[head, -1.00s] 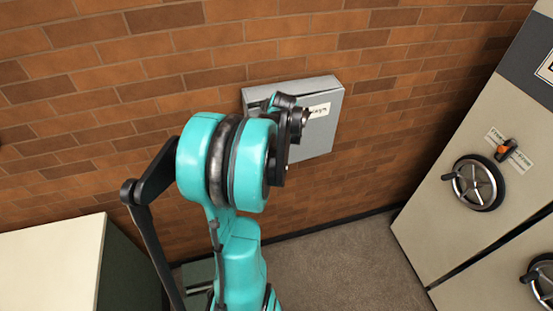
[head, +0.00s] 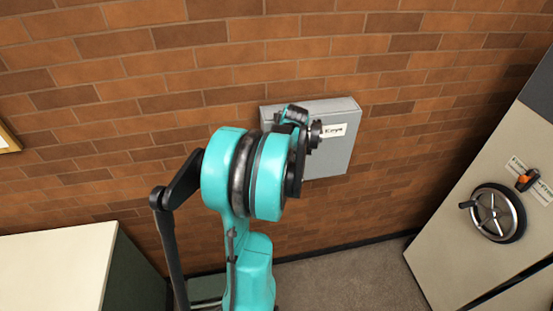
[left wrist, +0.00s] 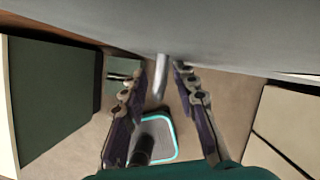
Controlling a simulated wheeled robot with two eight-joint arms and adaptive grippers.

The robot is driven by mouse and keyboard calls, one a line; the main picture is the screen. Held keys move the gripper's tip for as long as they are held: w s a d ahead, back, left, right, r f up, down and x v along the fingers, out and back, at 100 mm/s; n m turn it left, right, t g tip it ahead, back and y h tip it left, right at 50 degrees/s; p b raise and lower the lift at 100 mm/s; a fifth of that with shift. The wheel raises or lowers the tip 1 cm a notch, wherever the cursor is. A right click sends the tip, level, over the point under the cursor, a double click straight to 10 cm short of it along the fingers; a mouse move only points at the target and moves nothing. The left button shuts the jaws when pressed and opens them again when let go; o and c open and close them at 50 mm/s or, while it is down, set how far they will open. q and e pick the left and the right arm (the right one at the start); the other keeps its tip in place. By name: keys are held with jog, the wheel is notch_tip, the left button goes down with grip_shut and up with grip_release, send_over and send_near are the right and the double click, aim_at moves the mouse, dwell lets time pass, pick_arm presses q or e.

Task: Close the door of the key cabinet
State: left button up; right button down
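The key cabinet (head: 338,160) is a grey box on the brick wall with a white "Keys" label (head: 334,132) on its front. My left arm covers its left part, so I cannot tell in the head view whether the door is ajar. In the left wrist view a grey panel (left wrist: 230,35), apparently the cabinet door, fills the top. A silver handle (left wrist: 161,78) sticks out below it. My left gripper (left wrist: 160,75) is open, with one finger on each side of the handle and gaps visible. Its fingers are hidden in the head view. My right gripper is not in view.
A beige safe (head: 455,230) with a handwheel (head: 498,213) stands at the right. A dark green cabinet with a cream top (head: 50,270) stands at the lower left. Carpeted floor (head: 350,280) between them is clear. A picture frame (head: 8,138) edge shows at far left.

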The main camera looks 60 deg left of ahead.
pick_arm(q)
jog(key=v, duration=1.2)
